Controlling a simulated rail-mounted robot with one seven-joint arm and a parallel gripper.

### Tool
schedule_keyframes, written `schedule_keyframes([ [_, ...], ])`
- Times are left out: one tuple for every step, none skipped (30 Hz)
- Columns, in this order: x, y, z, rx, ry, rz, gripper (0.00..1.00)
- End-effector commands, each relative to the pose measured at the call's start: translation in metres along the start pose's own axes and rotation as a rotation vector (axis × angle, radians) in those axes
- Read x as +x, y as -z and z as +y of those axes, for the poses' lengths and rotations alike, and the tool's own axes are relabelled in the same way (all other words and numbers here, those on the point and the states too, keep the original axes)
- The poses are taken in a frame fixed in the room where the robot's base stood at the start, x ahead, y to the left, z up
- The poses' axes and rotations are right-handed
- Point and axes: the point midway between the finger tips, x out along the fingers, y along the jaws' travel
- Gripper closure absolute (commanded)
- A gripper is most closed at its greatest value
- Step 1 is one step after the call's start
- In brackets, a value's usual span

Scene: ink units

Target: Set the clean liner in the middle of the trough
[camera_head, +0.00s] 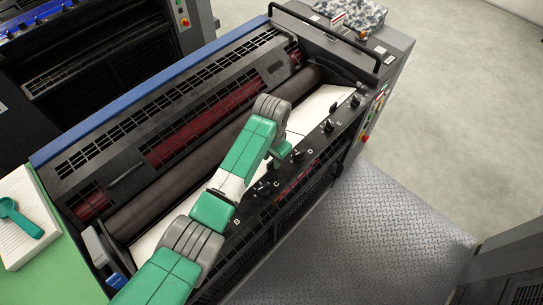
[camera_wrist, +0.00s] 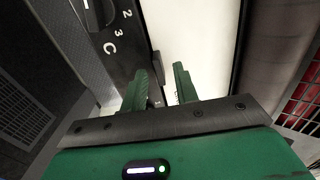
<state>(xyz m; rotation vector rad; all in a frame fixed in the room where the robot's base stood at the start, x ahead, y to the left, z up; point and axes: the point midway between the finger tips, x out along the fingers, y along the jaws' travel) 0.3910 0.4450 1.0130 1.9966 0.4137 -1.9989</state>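A white sheet-like surface, which looks like the liner (camera_head: 318,106), lies in the long trough between the dark roller and the black key panel. It shows on both sides of my arm in the head view, and its middle is hidden under the arm. In the wrist view the white surface (camera_wrist: 200,40) runs up from my fingers. My gripper (camera_wrist: 162,82) has its two green fingers apart, with a gap between them. They point down at the trough's edge beside the panel. I cannot tell whether the fingertips touch the white surface.
The key panel (camera_head: 328,125) with lettered knobs runs along the trough's near side. The dark roller (camera_head: 165,205) lies along the far side. A paper stack (camera_head: 25,225) with a teal tool lies at left. A crumpled cloth (camera_head: 352,12) lies at the top right.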

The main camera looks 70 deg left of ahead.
Motion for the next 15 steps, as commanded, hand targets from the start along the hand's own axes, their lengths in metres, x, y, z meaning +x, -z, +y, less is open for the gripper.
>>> schedule_keyframes([
  [0.000, 0.000, 0.000, 0.000, 0.000, 0.000, 0.70],
  [0.000, 0.000, 0.000, 0.000, 0.000, 0.000, 0.70],
  [0.000, 0.000, 0.000, 0.000, 0.000, 0.000, 0.70],
  [0.000, 0.000, 0.000, 0.000, 0.000, 0.000, 0.70],
  [0.000, 0.000, 0.000, 0.000, 0.000, 0.000, 0.70],
  [0.000, 0.000, 0.000, 0.000, 0.000, 0.000, 0.70],
  [-0.001, 0.000, 0.000, 0.000, 0.000, 0.000, 0.70],
  [-0.002, 0.000, 0.000, 0.000, 0.000, 0.000, 0.70],
  [-0.006, 0.000, -0.001, 0.000, 0.001, 0.000, 0.70],
  [-0.010, 0.000, -0.001, 0.000, 0.001, 0.000, 0.70],
  [-0.016, 0.000, -0.001, 0.000, 0.001, 0.001, 0.70],
  [-0.024, 0.001, 0.000, 0.001, 0.001, 0.004, 0.70],
  [-0.031, 0.001, 0.000, 0.001, 0.001, 0.004, 0.70],
  [-0.039, 0.001, 0.000, 0.001, 0.001, 0.004, 0.70],
  [-0.051, 0.001, 0.000, 0.001, 0.001, 0.005, 0.70],
])
